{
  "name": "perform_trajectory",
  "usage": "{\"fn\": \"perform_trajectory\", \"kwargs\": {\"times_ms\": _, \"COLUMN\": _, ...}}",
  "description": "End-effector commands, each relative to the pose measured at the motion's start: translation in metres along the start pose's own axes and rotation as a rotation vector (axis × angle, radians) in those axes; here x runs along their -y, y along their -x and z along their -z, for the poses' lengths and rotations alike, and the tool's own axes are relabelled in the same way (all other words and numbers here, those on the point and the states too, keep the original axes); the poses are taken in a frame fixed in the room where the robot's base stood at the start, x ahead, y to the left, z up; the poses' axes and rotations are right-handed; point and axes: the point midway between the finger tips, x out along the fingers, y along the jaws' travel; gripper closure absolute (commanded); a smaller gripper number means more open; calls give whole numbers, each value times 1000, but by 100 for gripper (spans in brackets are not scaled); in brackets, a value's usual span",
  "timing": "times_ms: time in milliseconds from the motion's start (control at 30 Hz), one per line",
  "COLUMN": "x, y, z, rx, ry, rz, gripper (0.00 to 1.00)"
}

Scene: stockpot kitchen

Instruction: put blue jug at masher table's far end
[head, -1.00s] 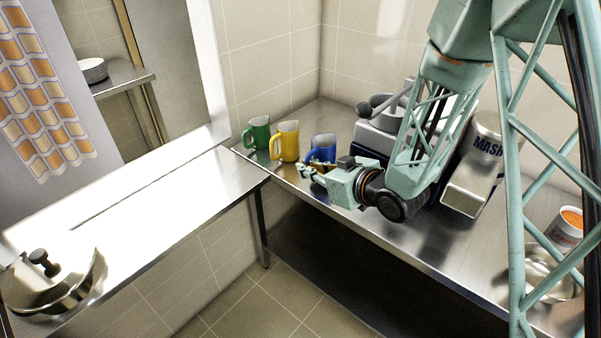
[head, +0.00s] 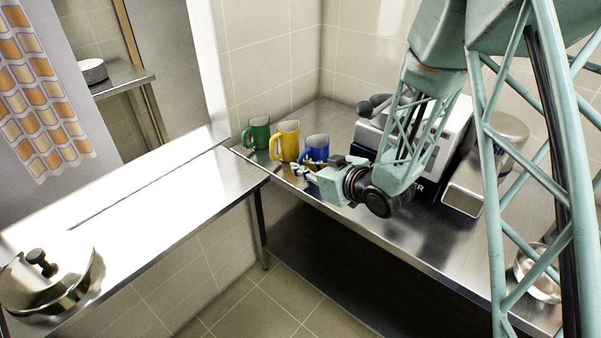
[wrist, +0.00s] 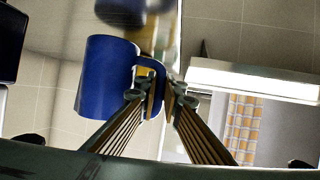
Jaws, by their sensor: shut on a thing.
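The blue jug (head: 315,151) is at the far-left end of the steel masher table (head: 420,232), right of a yellow jug (head: 287,139) and a green jug (head: 257,134). My gripper (head: 297,172) is in front of the blue jug. In the wrist view the blue jug (wrist: 103,80) shows large at left, and my gripper (wrist: 163,95) is shut on its handle (wrist: 150,75). The jug looks upright in the head view. I cannot tell whether its base touches the table.
The masher (head: 478,175) and a grey-and-blue machine (head: 440,120) stand right of the jugs, behind my arm. A metal bowl (head: 540,277) is at the table's near right. A bright counter (head: 150,205) with a lidded pot (head: 50,280) adjoins at left.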

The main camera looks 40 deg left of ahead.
Motion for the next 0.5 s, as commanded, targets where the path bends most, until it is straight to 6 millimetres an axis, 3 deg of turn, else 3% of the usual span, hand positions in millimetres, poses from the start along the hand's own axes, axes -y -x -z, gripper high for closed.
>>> {"fn": "perform_trajectory", "kwargs": {"times_ms": 200, "x": 0, "y": -6, "z": -15, "rx": -1, "ry": 0, "rz": 0, "gripper": 100}}
{"fn": "perform_trajectory", "kwargs": {"times_ms": 500, "x": 0, "y": -6, "z": -15, "rx": -1, "ry": 0, "rz": 0, "gripper": 100}}
